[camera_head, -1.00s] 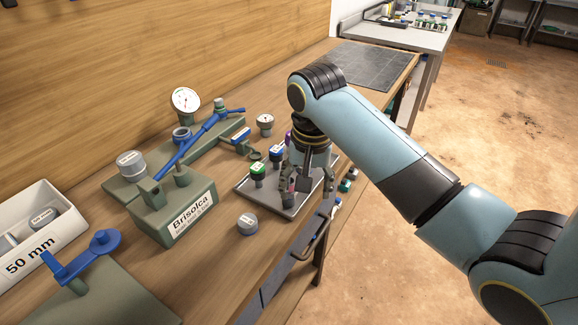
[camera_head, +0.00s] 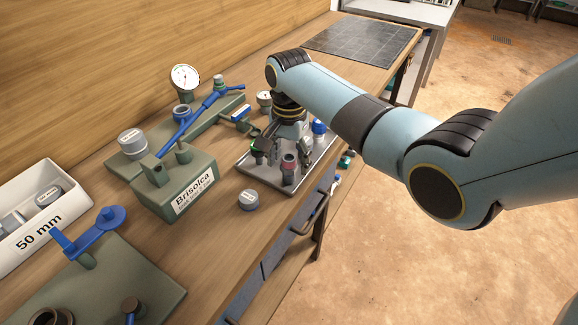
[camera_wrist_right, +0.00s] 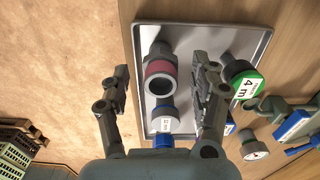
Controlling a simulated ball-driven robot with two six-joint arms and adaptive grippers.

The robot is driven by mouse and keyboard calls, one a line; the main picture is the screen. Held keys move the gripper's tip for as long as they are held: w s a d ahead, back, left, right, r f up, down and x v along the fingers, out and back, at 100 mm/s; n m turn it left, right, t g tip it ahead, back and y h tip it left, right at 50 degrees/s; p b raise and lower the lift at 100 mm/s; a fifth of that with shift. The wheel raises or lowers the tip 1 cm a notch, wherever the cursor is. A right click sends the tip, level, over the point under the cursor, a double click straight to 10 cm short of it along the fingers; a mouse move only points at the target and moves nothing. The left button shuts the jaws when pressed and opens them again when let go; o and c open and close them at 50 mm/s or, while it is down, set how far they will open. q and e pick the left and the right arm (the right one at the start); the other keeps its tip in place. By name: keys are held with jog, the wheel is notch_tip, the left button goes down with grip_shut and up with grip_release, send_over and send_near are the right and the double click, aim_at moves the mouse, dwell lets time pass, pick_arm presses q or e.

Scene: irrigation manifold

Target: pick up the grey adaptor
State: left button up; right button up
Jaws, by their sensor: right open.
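Several upright fittings stand on a grey metal tray (camera_head: 262,178): a grey one with a maroon ring (camera_head: 289,168), a green-ringed one (camera_head: 257,150) and a blue-ringed one (camera_head: 318,130). A loose grey round piece (camera_head: 249,199) with a pale label lies on the bench, left of the tray's near corner. I cannot tell for certain which grey piece is the adaptor. My right gripper (camera_head: 272,148) is open over the tray. In the right wrist view its fingers (camera_wrist_right: 160,98) lie apart, with the maroon-ringed fitting (camera_wrist_right: 158,70) showing between them, not visibly gripped. My left gripper is out of view.
A white 50 mm bin (camera_head: 45,232) is at the far left. Bare bench lies in front of the loose grey piece.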

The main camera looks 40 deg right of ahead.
jog(key=shift+f, duration=0.7)
jog(key=c, duration=1.3)
jog(key=shift+o, duration=0.2)
jog(key=shift+r, duration=0.1)
